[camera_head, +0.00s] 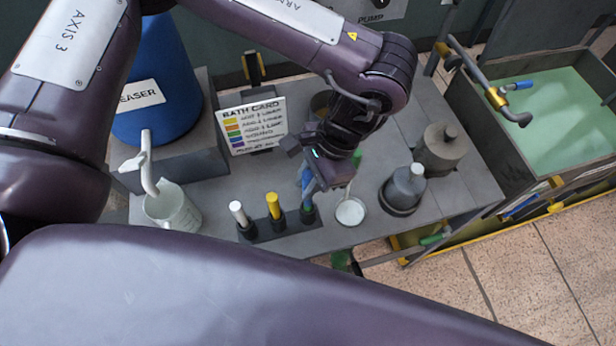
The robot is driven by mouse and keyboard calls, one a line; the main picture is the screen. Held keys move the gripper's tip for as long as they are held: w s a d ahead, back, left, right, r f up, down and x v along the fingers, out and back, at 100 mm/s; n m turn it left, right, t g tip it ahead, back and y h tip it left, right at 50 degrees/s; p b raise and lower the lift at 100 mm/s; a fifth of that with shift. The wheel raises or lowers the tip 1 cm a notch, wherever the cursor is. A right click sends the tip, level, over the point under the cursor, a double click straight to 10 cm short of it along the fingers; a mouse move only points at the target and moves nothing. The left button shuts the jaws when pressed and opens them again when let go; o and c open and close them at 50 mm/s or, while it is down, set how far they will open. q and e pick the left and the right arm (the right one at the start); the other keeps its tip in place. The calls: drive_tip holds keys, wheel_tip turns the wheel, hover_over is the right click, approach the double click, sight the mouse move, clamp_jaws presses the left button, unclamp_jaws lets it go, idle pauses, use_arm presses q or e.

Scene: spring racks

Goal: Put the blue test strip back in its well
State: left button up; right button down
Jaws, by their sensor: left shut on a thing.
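My left gripper (318,180) reaches down over the bench and is shut on the blue test strip (306,187). The blue strip is upright or slightly tilted, partly hidden by the gripper. Its lower end is at or just above the right end of a small dark rack (262,235), where a dark green spot (308,211) shows. I cannot tell whether the strip's tip is inside a well. A white strip (238,212) and a yellow strip (273,205) stand in the rack's other wells. My right gripper is not in view.
Near the rack are a clear beaker (172,207), a small white dish (351,211), and grey vessels (403,190) (441,148). A bath card (252,125) and blue drum (160,75) stand behind. A green tank (560,110) is at right.

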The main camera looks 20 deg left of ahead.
use_arm(q)
drive_tip(key=shift+f+b, duration=1.7)
drive_tip(key=shift+f, duration=0.95)
drive_tip(key=o, duration=0.9)
drive_tip(key=shift+o, duration=0.2)
drive_tip(key=b+v, duration=0.1)
drive_tip(key=v, duration=0.6)
drive_tip(key=shift+r, duration=0.4)
drive_tip(key=shift+w+d, duration=0.1)
drive_tip(key=shift+d, duration=0.05)
